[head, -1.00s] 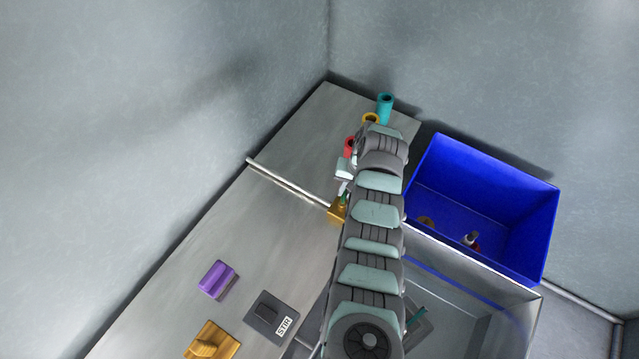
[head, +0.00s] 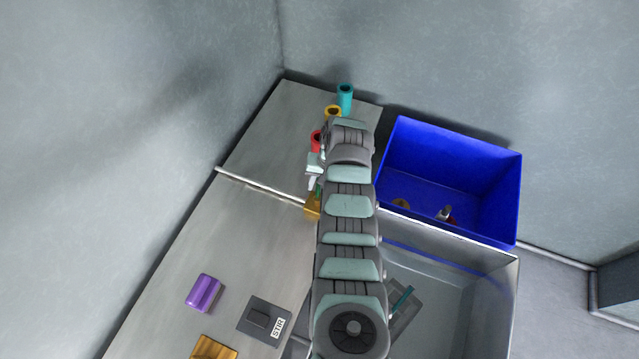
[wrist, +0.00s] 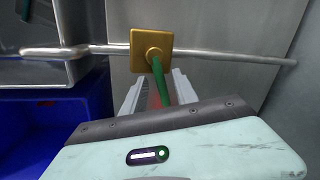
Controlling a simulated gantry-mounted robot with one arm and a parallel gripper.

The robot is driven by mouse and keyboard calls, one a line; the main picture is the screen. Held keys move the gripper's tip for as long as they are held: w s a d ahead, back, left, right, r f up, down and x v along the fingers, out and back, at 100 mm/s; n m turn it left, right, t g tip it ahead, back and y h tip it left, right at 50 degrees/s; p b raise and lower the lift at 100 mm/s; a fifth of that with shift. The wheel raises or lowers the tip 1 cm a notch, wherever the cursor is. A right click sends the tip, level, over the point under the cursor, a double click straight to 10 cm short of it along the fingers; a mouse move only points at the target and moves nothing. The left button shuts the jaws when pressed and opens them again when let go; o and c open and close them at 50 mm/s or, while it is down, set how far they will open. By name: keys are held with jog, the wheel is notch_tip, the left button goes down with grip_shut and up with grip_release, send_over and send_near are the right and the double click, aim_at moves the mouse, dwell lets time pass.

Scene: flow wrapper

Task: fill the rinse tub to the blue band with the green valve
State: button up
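The green valve lever (wrist: 160,82) rises from a brass square plate (wrist: 152,48) on a metal pipe in the wrist view. My gripper (wrist: 158,88) has its two fingers apart, one on each side of the lever, with a gap visible between them. In the head view the brass valve block (head: 312,206) sits beside my arm, and my arm hides most of the lever. The grey rinse tub (head: 510,290) is at lower right, with a blue band (head: 440,252) along its inner wall. I cannot tell the water level in it.
A blue bin (head: 450,160) holding small items stands behind the tub. Red (head: 316,138), yellow (head: 333,111) and teal (head: 345,98) cylinders stand on the back counter. A purple block (head: 204,292), a STIR-labelled grey box (head: 264,318) and an orange block (head: 214,347) lie at left.

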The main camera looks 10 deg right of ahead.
notch_tip(320, 180, up, 11)
jog(key=d, duration=0.2)
jog(key=shift+s+f+b, duration=0.2)
jog(key=shift+b, duration=0.1)
dwell(7.0)
